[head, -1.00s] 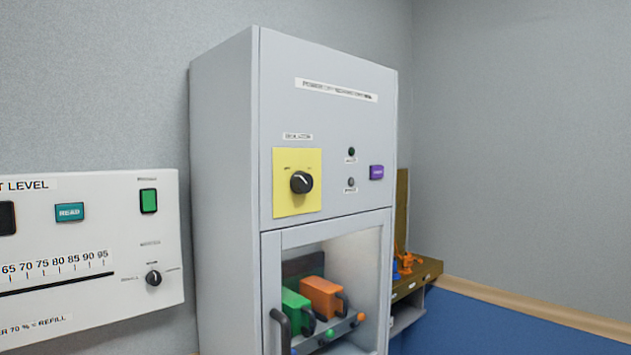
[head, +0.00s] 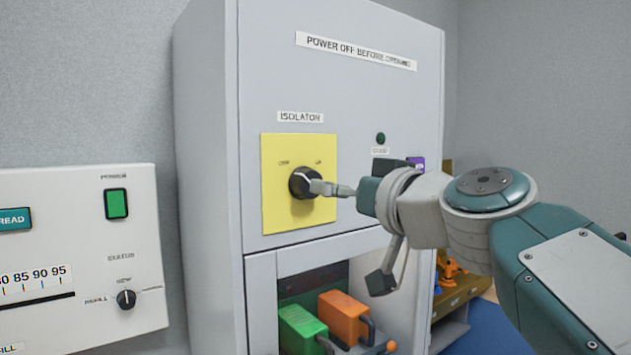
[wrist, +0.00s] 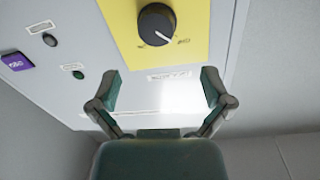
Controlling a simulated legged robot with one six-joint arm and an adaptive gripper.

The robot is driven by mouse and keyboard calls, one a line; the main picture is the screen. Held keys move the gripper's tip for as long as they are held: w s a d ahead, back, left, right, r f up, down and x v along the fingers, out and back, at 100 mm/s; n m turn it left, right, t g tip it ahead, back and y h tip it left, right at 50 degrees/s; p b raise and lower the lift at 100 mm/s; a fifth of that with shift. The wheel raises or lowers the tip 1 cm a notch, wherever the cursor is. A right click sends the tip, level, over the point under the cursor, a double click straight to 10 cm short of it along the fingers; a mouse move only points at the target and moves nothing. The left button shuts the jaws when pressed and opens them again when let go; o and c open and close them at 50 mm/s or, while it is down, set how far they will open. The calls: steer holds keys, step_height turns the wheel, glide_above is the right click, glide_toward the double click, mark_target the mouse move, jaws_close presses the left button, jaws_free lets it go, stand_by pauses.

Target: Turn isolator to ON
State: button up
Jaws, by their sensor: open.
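The isolator is a black round knob (head: 303,183) on a yellow plate (head: 280,215), under an ISOLATOR label, on the grey cabinet's upper front. Small marks sit above the knob at its left and right. The knob (wrist: 156,22) also shows in the wrist view, upside down, its white line slanting toward the head view's left mark. My gripper (head: 348,236) is in front of the panel, one finger overlapping the knob's right edge; I cannot tell if it touches. In the wrist view my gripper (wrist: 161,88) has its fingers wide apart, nothing between them, the knob beyond the tips.
A dark green lamp (head: 380,138) and a purple button (head: 416,162) lie right of the plate, the button partly behind my arm. Below, an open-fronted bay holds a green block (head: 303,328) and an orange block (head: 343,315). A white panel (head: 75,230) stands left.

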mark_target(308, 182)
steer(key=x, duration=0.8)
steer(key=shift+w+d, duration=0.1)
steer(key=shift+w, duration=0.35)
steer(key=shift+a, duration=0.25)
steer(key=shift+d, duration=0.15)
steer(key=c, duration=1.1)
